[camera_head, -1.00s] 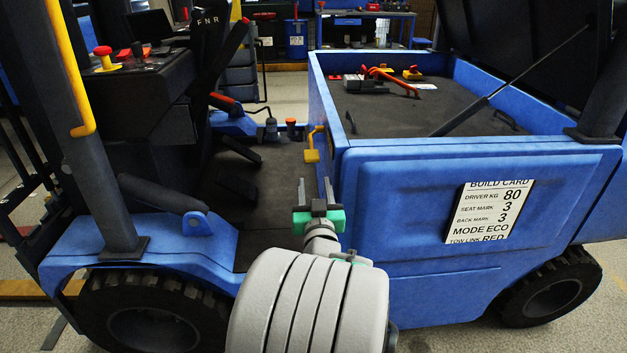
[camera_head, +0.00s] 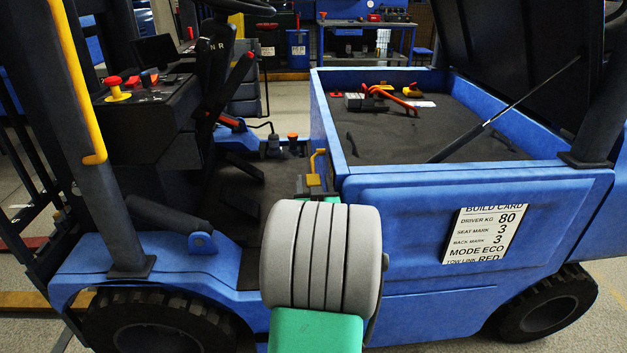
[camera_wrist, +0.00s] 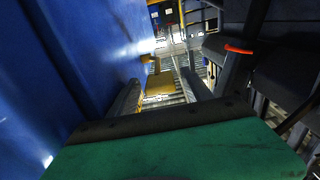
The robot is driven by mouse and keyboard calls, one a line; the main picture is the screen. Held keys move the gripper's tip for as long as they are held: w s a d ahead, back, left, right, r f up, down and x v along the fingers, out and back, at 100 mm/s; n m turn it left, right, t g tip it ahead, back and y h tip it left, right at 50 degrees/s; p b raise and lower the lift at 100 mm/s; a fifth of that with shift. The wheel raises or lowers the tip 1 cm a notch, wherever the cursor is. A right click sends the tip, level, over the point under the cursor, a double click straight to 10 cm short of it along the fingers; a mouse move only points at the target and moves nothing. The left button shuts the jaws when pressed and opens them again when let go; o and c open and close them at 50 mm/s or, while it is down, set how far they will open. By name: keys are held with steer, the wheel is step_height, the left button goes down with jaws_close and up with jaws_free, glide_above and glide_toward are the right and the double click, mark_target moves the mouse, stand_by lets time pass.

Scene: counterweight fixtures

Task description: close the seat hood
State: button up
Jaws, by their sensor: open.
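The seat hood (camera_head: 505,55) is the dark panel raised at the upper right in the head view. A thin strut (camera_head: 530,87) runs from it down into the blue-walled bay, which lies uncovered. A yellow lever (camera_head: 314,172) stands at the bay's near left corner. My gripper is mostly hidden behind my grey arm link in the head view, close to this lever. In the wrist view my gripper (camera_wrist: 160,92) is open, and the yellow lever (camera_wrist: 159,80) shows between its fingers. I cannot tell whether they touch it. The blue side wall lies close on the left.
An orange-red tool (camera_head: 392,95) and small parts lie on the bay floor. A build card (camera_head: 483,234) is on the blue side panel. The control console (camera_head: 150,100) and a dark post stand left. The dark footwell floor (camera_head: 262,185) lies left of the lever.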

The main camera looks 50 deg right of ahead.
steer(key=shift+w+d, duration=0.35)
jaws_close()
stand_by(0.4)
stand_by(0.9)
